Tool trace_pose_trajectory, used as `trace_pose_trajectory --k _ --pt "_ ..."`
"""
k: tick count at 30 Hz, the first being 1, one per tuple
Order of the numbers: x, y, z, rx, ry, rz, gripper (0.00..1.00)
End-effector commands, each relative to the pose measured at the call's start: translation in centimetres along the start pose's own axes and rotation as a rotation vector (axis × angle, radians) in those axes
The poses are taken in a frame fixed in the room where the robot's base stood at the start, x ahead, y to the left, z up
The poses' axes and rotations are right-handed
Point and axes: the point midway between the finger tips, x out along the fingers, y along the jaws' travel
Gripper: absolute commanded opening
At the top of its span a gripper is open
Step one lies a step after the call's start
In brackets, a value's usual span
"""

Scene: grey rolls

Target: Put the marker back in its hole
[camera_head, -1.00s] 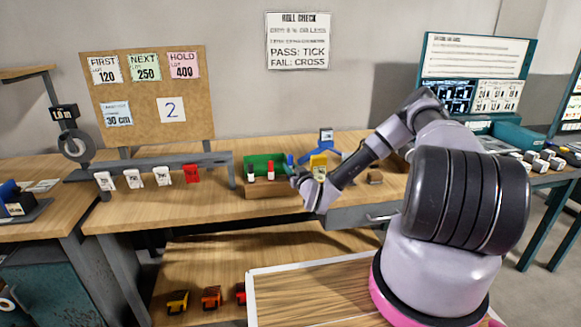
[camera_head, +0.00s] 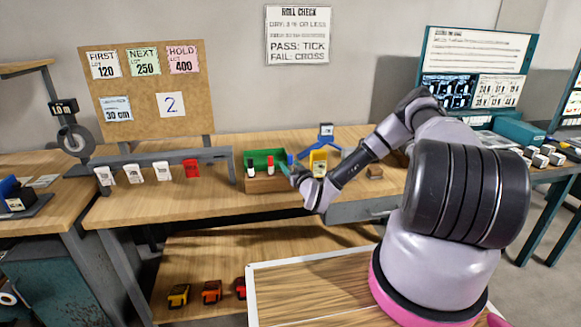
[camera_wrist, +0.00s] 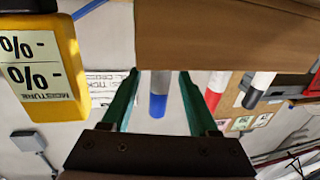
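The blue-capped marker (camera_wrist: 158,95) stands at the wooden block (camera_wrist: 215,35) in the wrist view, which is upside down. Its white body meets the block's edge, and the hole itself is hidden. The red-capped marker (camera_wrist: 215,90) and the black-capped marker (camera_wrist: 258,90) stand in a row beside it. My gripper (camera_wrist: 158,108) has its two green fingers apart, one on each side of the blue marker, with gaps showing. In the head view, the block (camera_head: 262,186) sits on the bench, and the blue cap (camera_head: 290,160) shows just above my gripper (camera_head: 292,174).
A green bin (camera_head: 263,156) stands behind the block. A yellow moisture meter (camera_head: 318,160) is close to the right of my gripper, with a blue stand (camera_head: 326,140) behind it. A rail with white and red tags (camera_head: 191,168) is at left. The bench front is clear at left.

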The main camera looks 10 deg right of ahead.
Motion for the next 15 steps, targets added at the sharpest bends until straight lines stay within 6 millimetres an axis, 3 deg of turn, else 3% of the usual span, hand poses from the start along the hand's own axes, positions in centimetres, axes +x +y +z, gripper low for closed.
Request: trace_pose_trajectory --k 7,15 --pt "-1.4 0.0 0.1 0.001 -0.002 0.000 0.61" --pt "-6.8 0.1 0.1 0.003 -0.004 0.001 0.61"
